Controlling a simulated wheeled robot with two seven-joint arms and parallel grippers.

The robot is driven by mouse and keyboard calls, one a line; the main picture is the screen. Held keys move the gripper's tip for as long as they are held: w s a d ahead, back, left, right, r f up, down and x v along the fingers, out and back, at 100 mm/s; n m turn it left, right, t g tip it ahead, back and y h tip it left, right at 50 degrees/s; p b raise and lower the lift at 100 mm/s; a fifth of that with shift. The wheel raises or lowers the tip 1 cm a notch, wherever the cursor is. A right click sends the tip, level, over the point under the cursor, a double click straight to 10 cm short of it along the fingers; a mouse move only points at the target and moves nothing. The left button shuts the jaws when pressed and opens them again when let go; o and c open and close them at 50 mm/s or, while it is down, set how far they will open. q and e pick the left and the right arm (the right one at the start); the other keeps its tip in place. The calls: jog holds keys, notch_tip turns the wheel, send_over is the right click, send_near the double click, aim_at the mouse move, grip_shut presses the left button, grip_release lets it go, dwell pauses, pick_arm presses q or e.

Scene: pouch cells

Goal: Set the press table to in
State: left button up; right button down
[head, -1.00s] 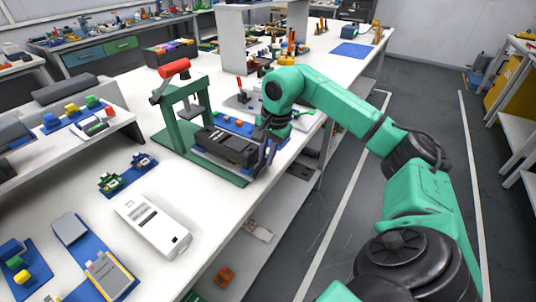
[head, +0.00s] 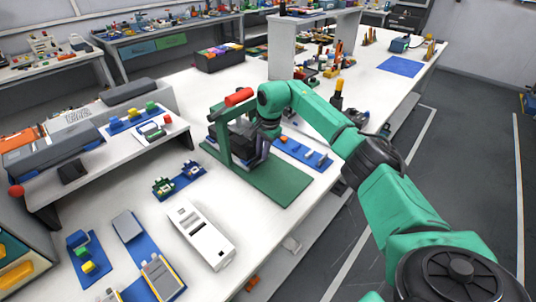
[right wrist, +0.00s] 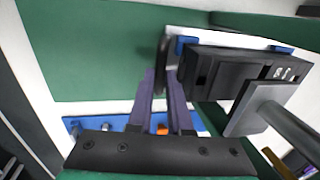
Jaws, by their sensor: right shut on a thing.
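The press is a green frame (head: 223,148) with a red handle (head: 239,97) on a long green base plate (head: 281,186). The press table, carrying a dark block (right wrist: 225,72) with blue corner pieces, is at the frame's end of the base and partly hidden in the head view by the frame and my right arm. The grey press ram and its square plate (right wrist: 246,108) are over the block in the right wrist view. My right gripper (right wrist: 164,80) is shut on the press table's dark upright grip at its edge. My left gripper is out of view.
A blue mat with small parts (head: 304,153) lies behind the base plate. A white box-like device (head: 200,233) and blue mats with small parts (head: 180,181) lie in front and left. A raised shelf (head: 150,150) stands at left. The base plate's right part is bare.

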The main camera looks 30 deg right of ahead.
jog(key=shift+w+r, duration=0.2)
jog(key=c, duration=0.8)
grip_release()
jog(key=shift+w, duration=0.1)
jog(key=shift+c, duration=0.2)
jog(key=shift+f, duration=0.15)
notch_tip(320, 180, up, 7)
jog(key=s+b, duration=0.1)
jog(key=shift+s+d+r, duration=0.15)
jog(key=shift+s+r, duration=0.05)
jog(key=shift+s+f, duration=0.1)
